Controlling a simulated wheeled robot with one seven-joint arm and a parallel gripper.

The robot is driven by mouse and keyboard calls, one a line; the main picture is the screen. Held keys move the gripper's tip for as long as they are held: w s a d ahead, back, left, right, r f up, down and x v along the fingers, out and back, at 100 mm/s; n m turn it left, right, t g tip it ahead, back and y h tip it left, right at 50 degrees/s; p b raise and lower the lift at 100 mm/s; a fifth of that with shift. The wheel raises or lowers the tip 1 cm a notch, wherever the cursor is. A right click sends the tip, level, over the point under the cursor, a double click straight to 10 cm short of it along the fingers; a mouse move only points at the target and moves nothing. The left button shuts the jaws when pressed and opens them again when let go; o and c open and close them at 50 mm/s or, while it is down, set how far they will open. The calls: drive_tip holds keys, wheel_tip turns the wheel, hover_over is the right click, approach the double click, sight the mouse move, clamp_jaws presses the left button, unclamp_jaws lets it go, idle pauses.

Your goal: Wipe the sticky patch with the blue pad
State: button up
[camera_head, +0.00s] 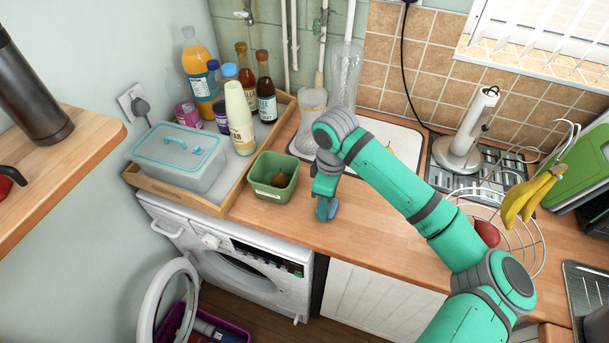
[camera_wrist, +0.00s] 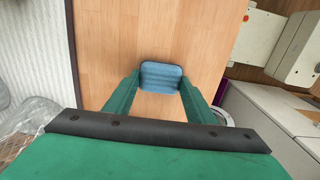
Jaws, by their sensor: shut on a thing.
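My gripper (camera_head: 325,207) is over the wooden counter (camera_head: 375,235), right of the green tub. It is shut on the blue pad (camera_head: 333,209), which shows as a small blue edge at the fingertips. In the wrist view the blue pad (camera_wrist: 161,77) sits between the two green fingers (camera_wrist: 158,95), with wooden counter behind it. I cannot tell whether the pad touches the counter. I see no sticky patch in either view; the arm and gripper cover part of the counter.
A green tub (camera_head: 273,177) with a brown item stands left of my gripper. A wooden tray (camera_head: 207,207) holds bottles and a lidded box (camera_head: 178,157). A wire fruit basket (camera_head: 525,245) stands right of my arm. The open washing machine (camera_head: 240,265) is below the counter.

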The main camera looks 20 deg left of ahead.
sight(303, 202)
drive_tip(key=shift+a, duration=3.7)
wheel_tip(303, 202, up, 8)
drive_tip(key=shift+d, duration=0.1)
